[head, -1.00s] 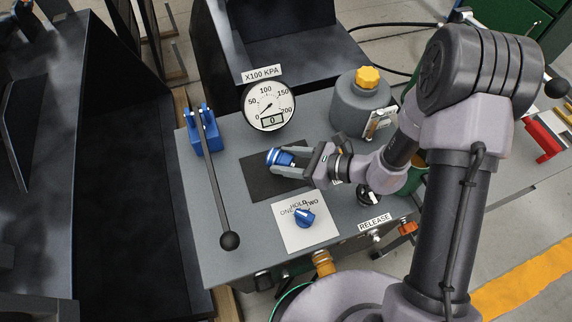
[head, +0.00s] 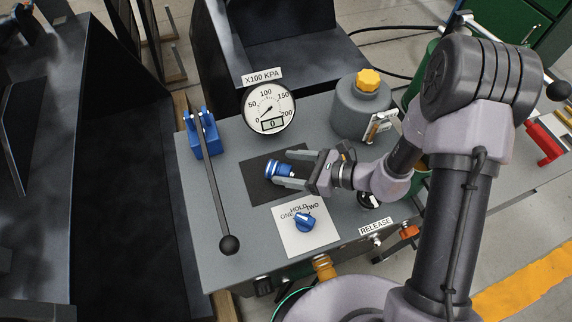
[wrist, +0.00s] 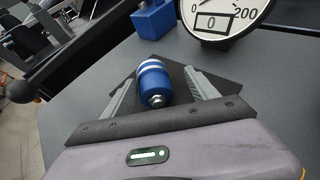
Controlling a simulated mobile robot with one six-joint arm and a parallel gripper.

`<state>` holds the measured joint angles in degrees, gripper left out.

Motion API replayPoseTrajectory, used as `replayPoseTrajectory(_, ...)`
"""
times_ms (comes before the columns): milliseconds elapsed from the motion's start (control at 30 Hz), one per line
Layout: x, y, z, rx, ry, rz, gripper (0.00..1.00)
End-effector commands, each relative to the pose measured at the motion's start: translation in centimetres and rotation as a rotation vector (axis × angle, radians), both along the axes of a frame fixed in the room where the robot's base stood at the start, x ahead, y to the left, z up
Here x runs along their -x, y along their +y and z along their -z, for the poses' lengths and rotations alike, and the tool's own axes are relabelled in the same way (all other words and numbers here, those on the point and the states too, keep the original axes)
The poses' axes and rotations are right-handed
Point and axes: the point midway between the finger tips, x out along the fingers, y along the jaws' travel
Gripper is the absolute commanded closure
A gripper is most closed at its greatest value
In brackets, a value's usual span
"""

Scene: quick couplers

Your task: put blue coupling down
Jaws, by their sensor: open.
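The blue coupling (head: 275,169), a short blue cylinder with white bands, lies on the black mat (head: 262,190) on top of the grey bench. In the wrist view the coupling (wrist: 155,80) lies between the spread fingers, its metal nipple end toward my gripper. My gripper (head: 291,169) is open, with one finger on each side of the coupling's near end. The wrist view shows a gap between each finger and the coupling, so my gripper (wrist: 160,98) holds nothing.
A round gauge (head: 268,108) reading 0 stands behind the mat. A long black lever (head: 213,185) on a blue bracket is to the left. A selector plate (head: 300,240) with a blue knob is in front. A grey bottle with a yellow cap (head: 362,105) is at the right.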

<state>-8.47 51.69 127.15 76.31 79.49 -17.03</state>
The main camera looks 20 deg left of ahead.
Motion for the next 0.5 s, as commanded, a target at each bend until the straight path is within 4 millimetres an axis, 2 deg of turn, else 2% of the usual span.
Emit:
replayPoseTrajectory(300, 0.0, -6.9, -3.2, -0.001, -0.001, 0.005, 0.32)
replayPoseTrajectory(500, 0.1, -9.6, -4.2, 0.0, -0.001, 0.002, 0.32)
